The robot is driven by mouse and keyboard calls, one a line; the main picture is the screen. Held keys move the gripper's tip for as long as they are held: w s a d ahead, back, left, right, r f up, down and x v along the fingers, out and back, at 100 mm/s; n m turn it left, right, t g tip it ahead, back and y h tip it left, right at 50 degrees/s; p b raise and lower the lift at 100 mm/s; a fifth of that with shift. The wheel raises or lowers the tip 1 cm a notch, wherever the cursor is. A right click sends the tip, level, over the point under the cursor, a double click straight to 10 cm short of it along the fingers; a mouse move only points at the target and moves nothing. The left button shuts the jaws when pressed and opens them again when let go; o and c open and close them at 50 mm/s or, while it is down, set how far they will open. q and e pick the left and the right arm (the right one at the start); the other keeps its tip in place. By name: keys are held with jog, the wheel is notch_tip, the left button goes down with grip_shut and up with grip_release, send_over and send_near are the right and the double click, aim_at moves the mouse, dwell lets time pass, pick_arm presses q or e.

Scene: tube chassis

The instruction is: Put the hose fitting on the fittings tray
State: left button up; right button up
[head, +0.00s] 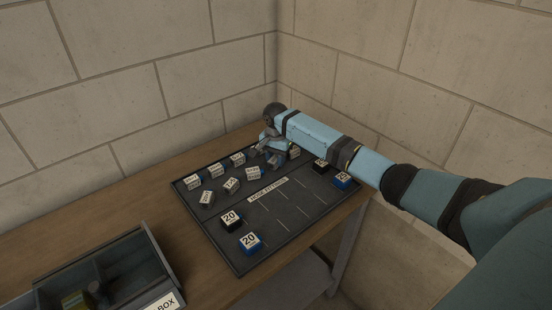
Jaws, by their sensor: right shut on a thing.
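The dark fittings tray (283,222) lies on the wooden table in the corner, with a white label strip across its middle. Several small grey fittings with white labels (232,185) stand in its far left half. A black fitting (231,221) and a blue fitting (250,243), both marked 20, sit near its front; another black (320,167) and blue fitting (342,181) sit at its right end. My right gripper (270,149) is at the tray's far edge, shut on a fitting, mostly hidden by the gripper and arm. My left gripper is out of view.
An open grey box (128,245) with compartments stands at the lower left, holding an olive thing (75,299) and a dark part. Block walls stand behind the table (130,205). The tray's right middle is clear, with thin white lines.

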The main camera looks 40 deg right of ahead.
aim_at(276, 157)
jog(key=shift+f, duration=0.1)
jog(key=o, duration=0.9)
jog(key=shift+o, duration=0.2)
notch_tip(276, 157, up, 12)
dwell(0.4)
